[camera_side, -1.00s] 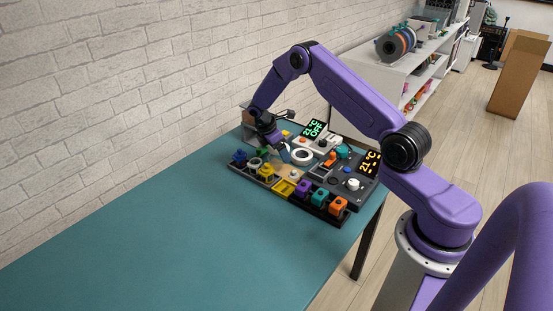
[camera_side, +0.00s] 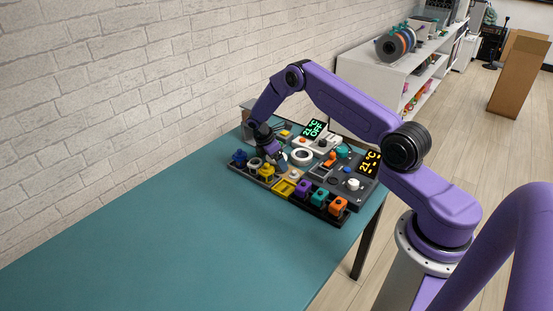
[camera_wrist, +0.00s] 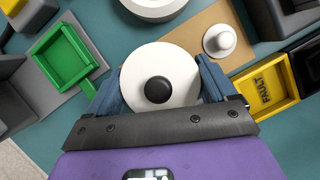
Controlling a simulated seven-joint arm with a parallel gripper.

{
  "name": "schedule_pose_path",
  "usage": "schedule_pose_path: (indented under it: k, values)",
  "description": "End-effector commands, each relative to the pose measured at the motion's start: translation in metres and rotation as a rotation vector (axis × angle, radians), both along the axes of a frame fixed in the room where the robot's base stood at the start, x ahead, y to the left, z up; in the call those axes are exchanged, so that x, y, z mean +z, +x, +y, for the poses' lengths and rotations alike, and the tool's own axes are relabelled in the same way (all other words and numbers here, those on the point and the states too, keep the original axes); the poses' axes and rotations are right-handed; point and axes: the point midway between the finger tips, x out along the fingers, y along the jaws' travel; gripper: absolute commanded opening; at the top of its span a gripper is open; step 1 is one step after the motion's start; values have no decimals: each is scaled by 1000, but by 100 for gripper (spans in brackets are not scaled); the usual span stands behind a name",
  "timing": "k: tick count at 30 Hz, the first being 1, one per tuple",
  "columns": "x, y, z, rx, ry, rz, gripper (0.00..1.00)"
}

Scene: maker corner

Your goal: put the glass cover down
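A pale round disc with a black knob (camera_wrist: 158,90) lies between my fingers in the wrist view. I cannot tell whether it is the glass cover, and no clearly see-through cover shows elsewhere. My gripper (camera_wrist: 160,80) has its two blue fingers wide apart, one at each side of the disc. Whether they touch it cannot be told. In the side view my gripper (camera_side: 277,157) is low over the left part of the control panel, pointing down, and hides what is beneath it.
A white ring (camera_side: 301,157) is close to the gripper. In the wrist view a green frame (camera_wrist: 47,55) is left and a yellow FAULT frame (camera_wrist: 268,92) right, beside a white knob (camera_wrist: 220,40). Coloured blocks line the panel's front. The teal table (camera_side: 150,245) is clear at left.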

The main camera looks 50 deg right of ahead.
Motion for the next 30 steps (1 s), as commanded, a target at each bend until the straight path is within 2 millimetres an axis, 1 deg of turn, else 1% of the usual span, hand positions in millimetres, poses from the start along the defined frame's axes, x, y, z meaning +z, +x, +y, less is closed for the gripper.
schedule_pose_path:
  k: [1,2,9,11,14,17,24,30]
  values:
    - [0,0,0,0,0,0,98]
    - [0,0,0,0,0,0,100]
    - [1,0,0,0,0,-1,100]
    - [3,0,0,-1,0,-2,100]
    - [13,3,4,0,0,-3,100]
    - [28,5,10,1,-1,-4,100]
    - [73,12,27,1,-1,-5,100]
    - [101,16,38,1,0,-3,100]
